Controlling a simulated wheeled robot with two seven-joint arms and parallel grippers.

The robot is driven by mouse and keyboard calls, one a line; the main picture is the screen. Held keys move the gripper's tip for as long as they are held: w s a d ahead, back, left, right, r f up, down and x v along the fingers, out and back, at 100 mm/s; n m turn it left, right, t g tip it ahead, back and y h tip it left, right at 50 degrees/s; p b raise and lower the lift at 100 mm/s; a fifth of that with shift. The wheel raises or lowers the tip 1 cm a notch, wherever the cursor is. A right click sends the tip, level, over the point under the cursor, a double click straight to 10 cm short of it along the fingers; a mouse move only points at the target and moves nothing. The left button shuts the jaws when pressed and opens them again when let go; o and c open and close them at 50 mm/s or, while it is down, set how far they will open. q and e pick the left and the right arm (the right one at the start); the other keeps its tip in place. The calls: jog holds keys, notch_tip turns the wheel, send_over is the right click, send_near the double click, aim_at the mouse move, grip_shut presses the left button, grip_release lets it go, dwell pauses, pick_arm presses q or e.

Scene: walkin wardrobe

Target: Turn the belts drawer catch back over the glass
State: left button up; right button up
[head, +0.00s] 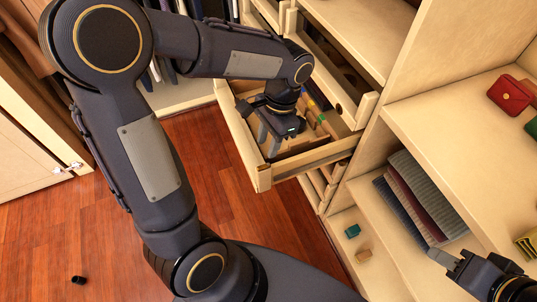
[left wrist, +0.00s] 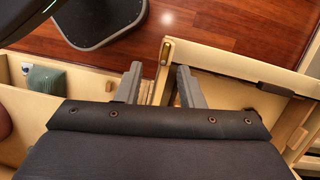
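An open pale wooden drawer (head: 249,150) juts out from the cabinet in the head view, with dark and coloured items (head: 318,108) inside. My left gripper (head: 270,143) is over the drawer, pointing down. In the left wrist view its two grey fingers (left wrist: 158,85) stand apart with nothing clearly held between them. A small brass-coloured piece (left wrist: 165,52) sits on a wooden corner just beyond the fingertips; I cannot tell whether it is the catch. No glass can be made out clearly. My right gripper (head: 445,258) is at the lower right by the shelves, far from the drawer.
Folded textiles (head: 415,200) stand on a shelf at right, with a red purse (head: 510,94) on the shelf above. Teal (head: 352,231) and tan blocks (head: 363,256) lie on a lower shelf. The wooden floor (head: 55,235) left of the drawer is mostly clear.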

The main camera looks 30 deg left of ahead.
aim_at(264, 166)
pick_arm(q)
jog(key=shift+m+g+y, duration=0.5)
jog(key=shift+m+y, duration=0.3)
jog(key=shift+y, duration=0.1)
jog(key=f, duration=0.9)
jog(key=shift+a+f, duration=0.2)
jog(key=shift+a, duration=0.1)
jog(key=shift+c, duration=0.2)
grip_shut()
